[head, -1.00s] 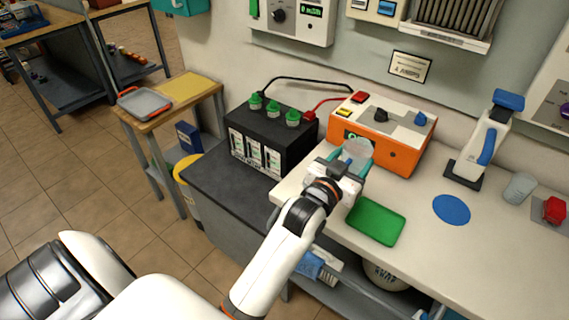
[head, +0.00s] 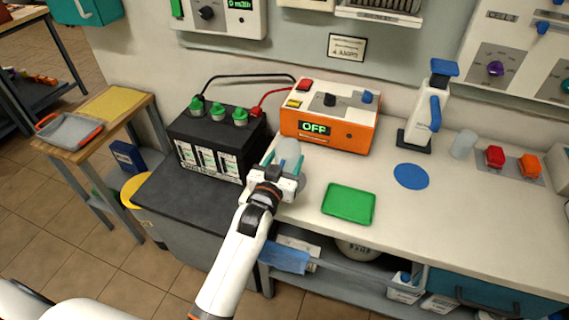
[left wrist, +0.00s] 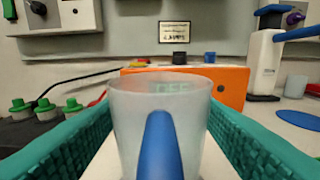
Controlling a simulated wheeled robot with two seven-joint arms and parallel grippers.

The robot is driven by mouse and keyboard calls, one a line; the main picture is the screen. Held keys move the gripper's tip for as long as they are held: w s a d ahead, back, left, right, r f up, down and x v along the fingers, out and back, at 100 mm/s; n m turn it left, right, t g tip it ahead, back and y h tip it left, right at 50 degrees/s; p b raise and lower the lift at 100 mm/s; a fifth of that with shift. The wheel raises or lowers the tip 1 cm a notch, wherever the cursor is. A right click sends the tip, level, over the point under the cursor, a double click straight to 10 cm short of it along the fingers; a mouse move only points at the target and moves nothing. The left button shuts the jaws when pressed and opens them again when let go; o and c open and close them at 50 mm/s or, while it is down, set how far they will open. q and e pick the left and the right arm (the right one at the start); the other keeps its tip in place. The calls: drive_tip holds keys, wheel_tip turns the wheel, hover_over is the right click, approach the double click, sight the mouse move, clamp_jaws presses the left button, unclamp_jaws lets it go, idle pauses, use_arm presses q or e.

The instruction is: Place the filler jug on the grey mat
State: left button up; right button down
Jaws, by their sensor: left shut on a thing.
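The filler jug, a frosted translucent cup with a blue handle, is in my left gripper (head: 283,178). In the head view the jug (head: 289,152) shows just beyond the fingers, over the left end of the white bench in front of the orange charger. The left wrist view shows the jug (left wrist: 128,115) upright between the teal finger pads, its blue handle (left wrist: 160,145) towards the camera. I cannot tell how far it is above the bench. My right gripper is out of view.
The orange charger (head: 345,135) reads OFF; its cables run to the black battery (head: 215,148).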

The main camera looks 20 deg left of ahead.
use_arm(q)
drive_tip(key=shift+f, duration=0.8)
drive_tip(key=o, duration=1)
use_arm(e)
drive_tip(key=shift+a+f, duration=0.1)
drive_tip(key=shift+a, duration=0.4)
use_arm(q)
drive_tip(key=shift+r, duration=0.1)
drive_tip(key=shift+r, duration=0.15)
drive_tip(key=shift+s+a+r+b, duration=0.1)
drive_tip(key=shift+s+b, duration=0.3)
drive_tip(key=shift+s, duration=2.6)
drive_tip(key=shift+s+a+r+b, duration=0.1)
drive_tip(key=shift+s+b, duration=0.25)
drive_tip(key=shift+s, duration=2.65)
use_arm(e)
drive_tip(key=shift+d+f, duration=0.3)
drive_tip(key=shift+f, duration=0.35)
